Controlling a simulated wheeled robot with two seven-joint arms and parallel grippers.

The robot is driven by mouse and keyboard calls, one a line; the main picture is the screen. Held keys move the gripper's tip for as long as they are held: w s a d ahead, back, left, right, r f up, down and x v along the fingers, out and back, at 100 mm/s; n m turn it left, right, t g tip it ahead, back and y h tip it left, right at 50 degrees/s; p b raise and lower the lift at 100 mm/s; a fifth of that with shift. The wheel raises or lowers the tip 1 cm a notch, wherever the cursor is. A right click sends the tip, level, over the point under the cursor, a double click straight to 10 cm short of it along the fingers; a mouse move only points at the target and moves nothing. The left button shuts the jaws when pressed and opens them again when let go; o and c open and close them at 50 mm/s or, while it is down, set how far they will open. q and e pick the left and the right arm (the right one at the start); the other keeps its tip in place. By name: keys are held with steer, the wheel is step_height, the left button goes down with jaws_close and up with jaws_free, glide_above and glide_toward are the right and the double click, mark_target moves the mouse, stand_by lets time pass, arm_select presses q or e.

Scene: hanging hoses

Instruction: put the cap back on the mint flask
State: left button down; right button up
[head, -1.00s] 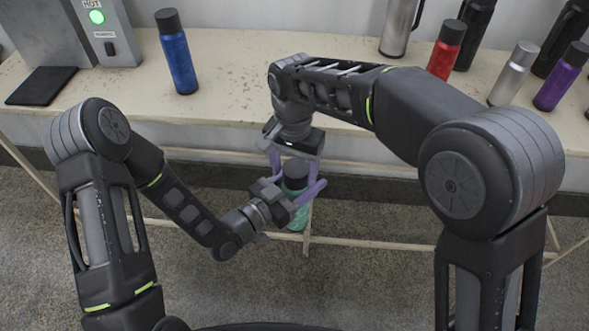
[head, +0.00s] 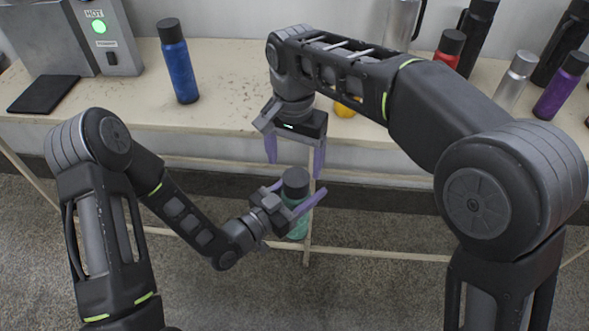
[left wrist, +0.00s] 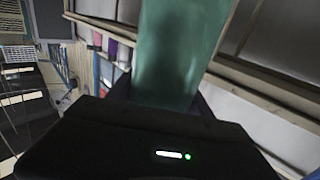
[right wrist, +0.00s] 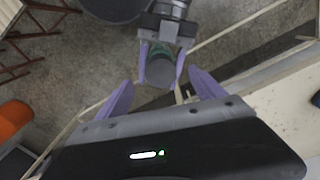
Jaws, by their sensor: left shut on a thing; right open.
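The mint flask (head: 297,228) is held upright in front of the table edge, with its dark cap (head: 295,182) sitting on its top. My left gripper (head: 291,203) is shut around the flask just below the cap. The flask's green body (left wrist: 178,55) fills the upper middle of the left wrist view. My right gripper (head: 294,170) is open and empty, pointing down just above the cap. In the right wrist view the cap (right wrist: 160,71) shows from above, beyond and between the open fingers. Whether the cap is fully seated cannot be told.
The table (head: 225,88) bears a blue bottle (head: 178,62), a dispenser with a green light (head: 99,27) and a black pad (head: 43,94). Several bottles, among them a purple one (head: 561,88), stand at the right. A yellow thing (head: 345,108) is partly behind my right arm.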

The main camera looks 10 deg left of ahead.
arm_select(q)
steer(key=shift+r, duration=0.1)
arm_select(e)
steer(key=shift+r, duration=0.4)
